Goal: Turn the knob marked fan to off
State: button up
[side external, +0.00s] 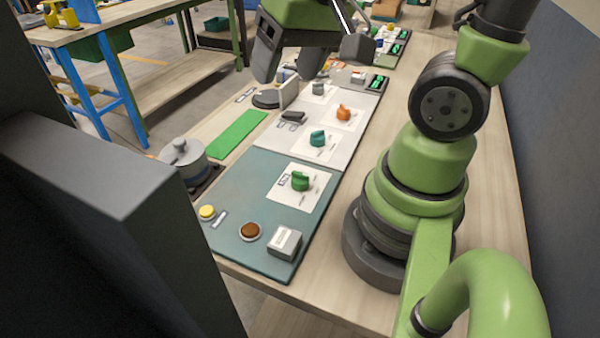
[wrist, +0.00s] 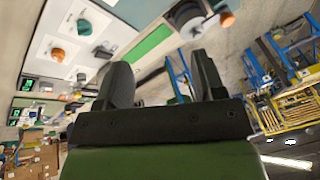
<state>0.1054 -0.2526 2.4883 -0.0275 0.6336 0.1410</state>
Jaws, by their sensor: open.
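Three knobs stand on white cards along the panels: a green knob (side external: 300,181), a teal knob (side external: 317,138) and an orange knob (side external: 343,112). The card markings are too small to read, so I cannot tell which is marked fan. My gripper (side external: 312,60) is open and empty, raised above the far part of the bench and apart from all the knobs. In the wrist view my open gripper (wrist: 160,78) shows two dark fingers, with the orange knob (wrist: 58,55) and teal knob (wrist: 84,27) to their left. The green knob is not clear there.
A lidded pot (side external: 184,160) stands at the left bench edge, near a green strip (side external: 236,135). A grey box (side external: 285,242), a brown button (side external: 250,232) and a yellow button (side external: 207,212) sit on the near teal panel (side external: 240,185). A dark block fills the left foreground.

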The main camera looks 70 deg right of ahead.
aim_at(300, 173)
jog(key=d+f+g, duration=0.1)
jog(key=f, duration=0.3)
jog(key=d+f+m+g, duration=0.1)
jog(key=f, duration=0.3)
jog(key=d+f+g, duration=0.2)
jog(key=f, duration=0.3)
jog(key=shift+w+f+m, duration=0.1)
jog(key=shift+m, duration=0.2)
jog(key=shift+f, duration=4.9)
jog(key=c, duration=0.9)
